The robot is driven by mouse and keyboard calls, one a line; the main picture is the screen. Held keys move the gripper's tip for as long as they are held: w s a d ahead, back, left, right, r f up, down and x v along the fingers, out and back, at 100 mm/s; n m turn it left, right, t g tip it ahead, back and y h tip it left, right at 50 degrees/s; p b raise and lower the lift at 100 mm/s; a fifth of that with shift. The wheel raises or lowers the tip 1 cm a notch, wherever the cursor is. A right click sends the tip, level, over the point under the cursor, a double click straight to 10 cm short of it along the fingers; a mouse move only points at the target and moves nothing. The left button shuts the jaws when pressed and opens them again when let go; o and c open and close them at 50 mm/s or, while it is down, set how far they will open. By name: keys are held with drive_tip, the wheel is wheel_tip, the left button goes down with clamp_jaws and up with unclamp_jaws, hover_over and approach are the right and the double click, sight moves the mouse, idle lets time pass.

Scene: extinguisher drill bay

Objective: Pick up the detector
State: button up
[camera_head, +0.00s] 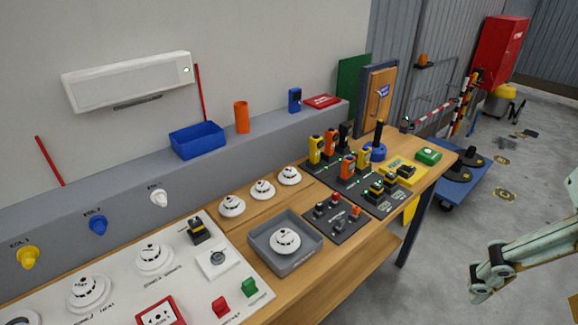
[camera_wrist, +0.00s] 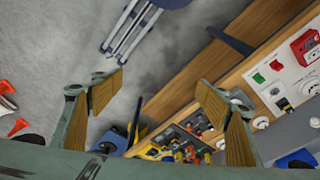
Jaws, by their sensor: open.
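Several round white detectors are in the head view. One detector (camera_head: 285,241) lies in a shallow grey tray (camera_head: 259,262) on the wooden bench. Three more detectors (camera_head: 262,189) stand in a row on a wooden strip behind the tray. Others (camera_head: 88,293) sit on the white panel at the left. My gripper (camera_wrist: 170,112) is open and empty, its wood-coloured finger pads wide apart in the wrist view. It is over the floor, right of the bench and well away from the detectors. In the wrist view, small white round things near the right finger are partly hidden.
The white panel (camera_head: 186,273) carries a red call point (camera_head: 157,312) and switches. Right of the tray are a dark switch board (camera_head: 337,217) and upright handheld devices (camera_head: 331,143). A blue bin (camera_head: 197,140) stands on the grey ledge. A blue trolley (camera_head: 459,190) is beyond the bench.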

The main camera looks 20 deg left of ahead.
drive_tip(key=w+a+f+n+g+b, duration=0.1)
drive_tip(key=w+a+f+b, duration=0.15)
drive_tip(key=a+f, duration=0.35)
drive_tip(key=w+a+f+n+g+b, duration=0.1)
drive_tip(key=w+a+f+n+g, duration=0.2)
drive_tip(key=f, duration=0.5)
drive_tip(key=w+a+f+b, duration=0.2)
drive_tip(key=w+a+f, duration=0.25)
drive_tip(key=f, duration=0.25)
drive_tip(key=w+a+r+n+p, duration=0.15)
drive_tip(key=w+a+p, duration=0.25)
drive_tip(key=w+a, duration=0.75)
drive_tip(key=n+t+p, duration=0.2)
drive_tip(key=p, duration=0.6)
hover_over(232, 199)
drive_tip(key=shift+s, duration=0.1)
drive_tip(key=shift+f, duration=4.3)
